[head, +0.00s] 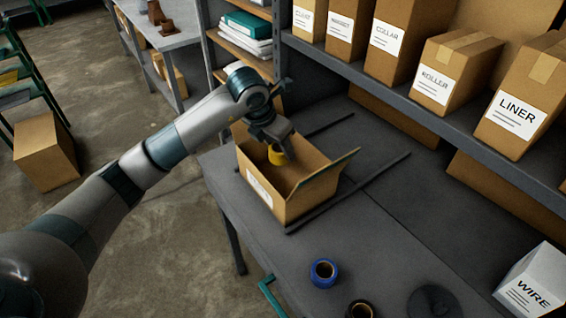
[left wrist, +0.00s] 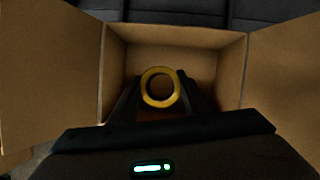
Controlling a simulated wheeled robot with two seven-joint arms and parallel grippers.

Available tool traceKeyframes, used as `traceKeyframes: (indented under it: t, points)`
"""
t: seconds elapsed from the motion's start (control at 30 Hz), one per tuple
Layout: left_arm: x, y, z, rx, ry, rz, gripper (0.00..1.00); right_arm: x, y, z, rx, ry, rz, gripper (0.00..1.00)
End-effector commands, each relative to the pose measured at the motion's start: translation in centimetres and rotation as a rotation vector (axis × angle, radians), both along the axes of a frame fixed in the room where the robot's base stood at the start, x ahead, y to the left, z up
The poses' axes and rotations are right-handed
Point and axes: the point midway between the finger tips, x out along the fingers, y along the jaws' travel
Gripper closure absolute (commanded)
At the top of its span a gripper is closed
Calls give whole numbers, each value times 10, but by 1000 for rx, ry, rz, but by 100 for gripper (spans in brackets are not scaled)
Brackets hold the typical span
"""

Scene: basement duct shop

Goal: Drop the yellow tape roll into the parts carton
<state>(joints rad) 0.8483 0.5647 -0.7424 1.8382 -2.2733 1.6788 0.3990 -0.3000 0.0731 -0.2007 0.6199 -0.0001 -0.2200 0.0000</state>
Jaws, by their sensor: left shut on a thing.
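The yellow tape roll (head: 277,156) is gripped by my left gripper (head: 276,145) over the open parts carton (head: 300,203) in the head view. In the left wrist view the yellow tape roll (left wrist: 159,99) sits between the dark fingers of my left gripper (left wrist: 160,95), its ring facing the camera. The parts carton (left wrist: 175,37) lies open beneath it, flaps spread to both sides, and its visible floor looks empty. How deep the roll hangs relative to the carton's rim is hard to tell. My right gripper is not in view.
The carton stands on a dark workbench (head: 390,270). A blue tape roll (head: 323,272), a black roll (head: 361,310) and a dark disc (head: 433,302) lie nearer. A white WIRE box (head: 534,282) is at right. A shelf (head: 440,112) with labelled boxes runs behind.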

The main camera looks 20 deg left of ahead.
Motion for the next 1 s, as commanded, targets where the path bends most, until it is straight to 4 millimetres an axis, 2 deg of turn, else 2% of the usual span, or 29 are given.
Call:
traceKeyframes:
  t: [0.07, 0.1, 0.17, 0.2, 0.67, 0.87, 1.0]
  points:
    - [0, 0, 0, 0, -1, 0, 80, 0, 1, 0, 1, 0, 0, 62]
    - [0, 0, 0, 0, -1, 0, 52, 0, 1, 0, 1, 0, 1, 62]
    - [0, 0, 0, 0, -1, 0, 38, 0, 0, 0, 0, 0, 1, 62]
    - [0, 0, 0, 0, -1, 0, 35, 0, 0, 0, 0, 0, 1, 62]
    - [-1, 1, 6, 0, -3, 0, 35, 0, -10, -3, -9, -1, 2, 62]
    - [-9, 5, 25, 0, -6, -1, 35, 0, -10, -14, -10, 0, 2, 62]
    - [-17, 9, 47, -1, -6, 0, 35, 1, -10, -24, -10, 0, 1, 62]
